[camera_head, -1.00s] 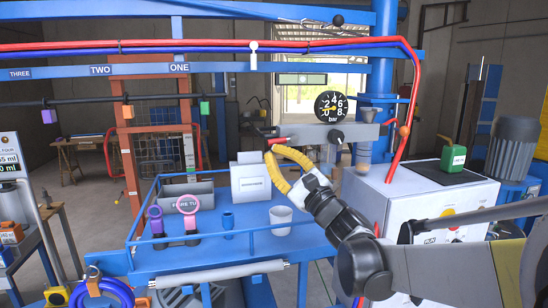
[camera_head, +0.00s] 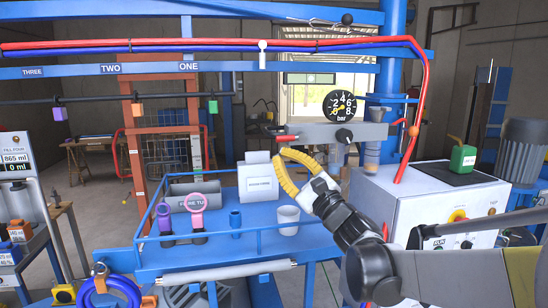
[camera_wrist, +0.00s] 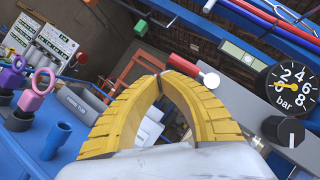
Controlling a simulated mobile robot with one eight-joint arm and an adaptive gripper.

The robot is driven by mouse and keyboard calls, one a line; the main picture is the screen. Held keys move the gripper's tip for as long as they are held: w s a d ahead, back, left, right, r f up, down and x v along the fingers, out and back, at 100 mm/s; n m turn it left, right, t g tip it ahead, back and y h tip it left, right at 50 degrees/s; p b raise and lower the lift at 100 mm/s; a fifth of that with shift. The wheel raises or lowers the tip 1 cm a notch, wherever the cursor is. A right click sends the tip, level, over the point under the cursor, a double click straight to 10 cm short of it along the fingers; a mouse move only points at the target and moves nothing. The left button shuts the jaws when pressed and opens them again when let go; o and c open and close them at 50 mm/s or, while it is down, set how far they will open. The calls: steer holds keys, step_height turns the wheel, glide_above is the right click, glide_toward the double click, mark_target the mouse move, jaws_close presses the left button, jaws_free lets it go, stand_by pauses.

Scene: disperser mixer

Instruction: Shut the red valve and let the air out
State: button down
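The red valve handle (camera_head: 286,139) sticks out at the left end of the grey panel (camera_head: 318,134). In the wrist view the red handle (camera_wrist: 184,66) lies just beyond my fingertips, with a white round end beside it. My gripper (camera_head: 280,153) has two yellow ribbed fingers. In the wrist view their tips (camera_wrist: 160,76) meet with nothing visible between them. The tips are just below and beside the handle; I cannot tell if they touch it. The round black bar gauge (camera_head: 339,105) stands above the panel, its yellow needle pointing left, at the low end. A black knob (camera_head: 344,136) sits below it.
A blue bench (camera_head: 255,236) below holds a white cup (camera_head: 289,220), a small blue cup (camera_head: 235,219) and pink and purple ring-topped pieces. A white cabinet (camera_head: 420,205) with a green canister (camera_head: 462,158) stands at right. Red and blue pipes run above.

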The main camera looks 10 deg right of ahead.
steer(key=s+f+b, duration=0.2)
steer(key=s+f, duration=0.6)
steer(key=s, duration=0.1)
